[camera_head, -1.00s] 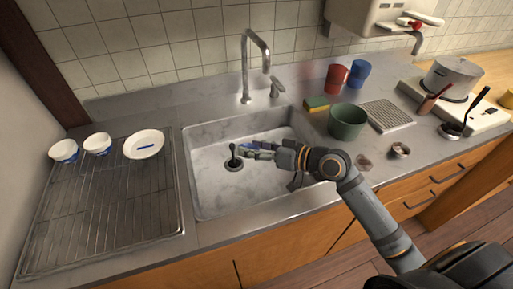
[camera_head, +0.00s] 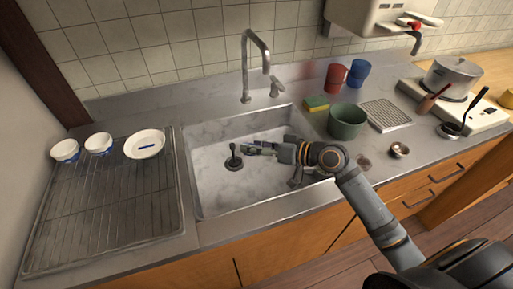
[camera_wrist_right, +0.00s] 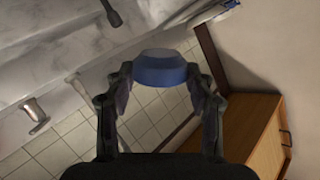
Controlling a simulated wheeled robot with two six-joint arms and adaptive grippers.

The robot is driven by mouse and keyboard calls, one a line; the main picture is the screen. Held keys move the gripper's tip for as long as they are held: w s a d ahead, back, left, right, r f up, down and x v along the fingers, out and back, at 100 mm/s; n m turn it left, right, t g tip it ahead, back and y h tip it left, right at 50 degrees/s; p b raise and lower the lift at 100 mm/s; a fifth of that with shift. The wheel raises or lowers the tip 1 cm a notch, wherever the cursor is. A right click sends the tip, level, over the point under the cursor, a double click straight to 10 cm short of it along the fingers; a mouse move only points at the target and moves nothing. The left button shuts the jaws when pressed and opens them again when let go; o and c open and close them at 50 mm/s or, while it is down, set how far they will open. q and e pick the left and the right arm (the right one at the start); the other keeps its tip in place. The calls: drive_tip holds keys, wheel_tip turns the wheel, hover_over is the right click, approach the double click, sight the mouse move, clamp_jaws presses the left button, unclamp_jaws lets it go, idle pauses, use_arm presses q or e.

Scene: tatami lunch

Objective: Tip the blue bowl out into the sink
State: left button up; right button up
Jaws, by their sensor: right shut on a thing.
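My right gripper (camera_head: 258,149) reaches in from the right over the marble-grey sink (camera_head: 213,178). In the right wrist view it is shut on the blue bowl (camera_wrist_right: 160,72), which sits between its two fingers. The bowl shows a blue side band and a paler grey face; I cannot tell whether that face is its opening or its base. In the head view the bowl is mostly hidden by the fingers. I see no contents in it or falling from it. My left gripper is not in view.
A faucet (camera_head: 245,75) stands behind the sink, and a black upright piece (camera_head: 233,150) stands at the drain. A wire rack (camera_head: 100,215) with white dishes (camera_head: 144,142) lies left. A green pot (camera_head: 346,122), sponge (camera_head: 317,103) and cups (camera_head: 336,77) stand right.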

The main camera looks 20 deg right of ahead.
drive_tip(key=shift+w+d+f+m+g, duration=0.3)
drive_tip(key=shift+w+d+f+m, duration=0.1)
drive_tip(key=shift+w+m, duration=0.15)
drive_tip(key=shift+w+d+f+m+g+p, duration=0.2)
drive_tip(key=shift+w+f+m+g+p, duration=0.15)
drive_tip(key=shift+f+m+p, duration=0.2)
idle(0.8)
drive_tip(key=shift+w+d+f+m+g+y, duration=0.15)
drive_tip(key=shift+w+f+m+g+y, duration=0.1)
drive_tip(key=shift+f+m+g+y, duration=0.25)
idle(0.6)
drive_tip(key=shift+w+d+r+m+g+y+p, duration=0.1)
drive_tip(key=shift+w+d+m+g+y+p, duration=0.15)
drive_tip(key=shift+m+p, duration=0.4)
drive_tip(key=shift+w+m+g+y+p, duration=0.15)
drive_tip(key=shift+m+g+p, duration=0.15)
drive_tip(key=shift+m+p, duration=0.3)
idle(1.1)
drive_tip(key=shift+w+d+m+g, duration=0.3)
drive_tip(key=shift+w+d+m, duration=0.15)
drive_tip(key=shift+w+m, duration=0.25)
idle(0.6)
drive_tip(key=shift+w+d+m+y+p, duration=0.2)
drive_tip(key=shift+m+y+p, duration=0.15)
drive_tip(key=shift+m, duration=0.2)
idle(0.8)
